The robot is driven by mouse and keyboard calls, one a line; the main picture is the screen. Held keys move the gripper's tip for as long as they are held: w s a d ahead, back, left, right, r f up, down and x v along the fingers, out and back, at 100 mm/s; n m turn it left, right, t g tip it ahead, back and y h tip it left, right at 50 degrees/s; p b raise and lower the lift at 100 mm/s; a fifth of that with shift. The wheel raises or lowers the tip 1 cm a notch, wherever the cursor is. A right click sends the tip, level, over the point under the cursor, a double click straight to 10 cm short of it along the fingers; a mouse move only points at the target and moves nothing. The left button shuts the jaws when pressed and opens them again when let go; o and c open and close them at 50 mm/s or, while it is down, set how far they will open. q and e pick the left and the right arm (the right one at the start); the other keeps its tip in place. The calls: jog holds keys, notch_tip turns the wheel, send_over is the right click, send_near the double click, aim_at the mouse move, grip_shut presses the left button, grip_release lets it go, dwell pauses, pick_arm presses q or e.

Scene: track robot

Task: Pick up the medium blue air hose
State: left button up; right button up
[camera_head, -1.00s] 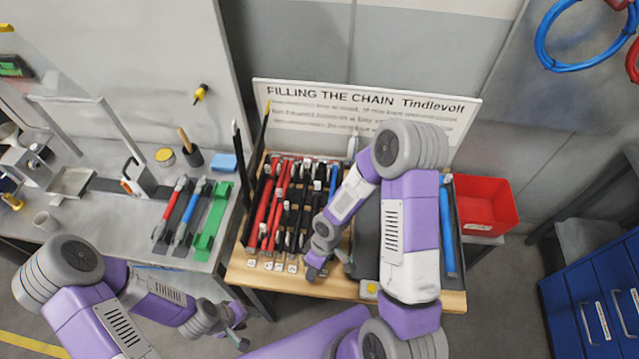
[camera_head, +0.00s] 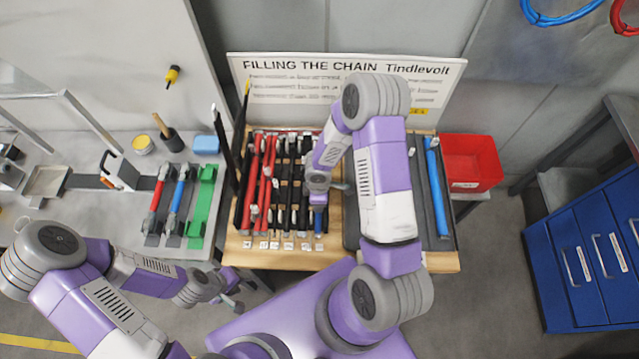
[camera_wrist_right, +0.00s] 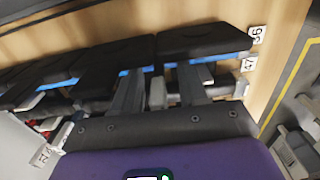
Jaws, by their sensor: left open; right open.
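Several red, black and blue hose-like pieces lie in a slotted rack (camera_head: 252,188) on the wooden bench. One narrow blue piece (camera_head: 318,222) shows just below my right gripper (camera_head: 320,186). In the right wrist view, my right gripper (camera_wrist_right: 158,92) has its two fingers apart over the rack. A blue strip (camera_wrist_right: 143,70) shows between black blocks beside the fingers; I cannot tell if they touch it. A longer blue bar (camera_head: 435,185) lies on the dark tray at the right. I cannot tell which blue piece is the medium air hose. My left gripper (camera_head: 230,292) is open and empty, low near the bench front.
A red bin (camera_head: 470,162) stands right of the bench and a blue drawer cabinet (camera_head: 580,260) further right. A sign (camera_head: 300,85) stands behind the rack. The left table holds a green holder (camera_head: 203,205). Number tags (camera_wrist_right: 256,35) line the rack edge.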

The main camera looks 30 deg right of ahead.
jog(key=shift+w+f, duration=0.1)
jog(key=shift+f, duration=0.15)
grip_shut()
jog(key=shift+r, duration=0.1)
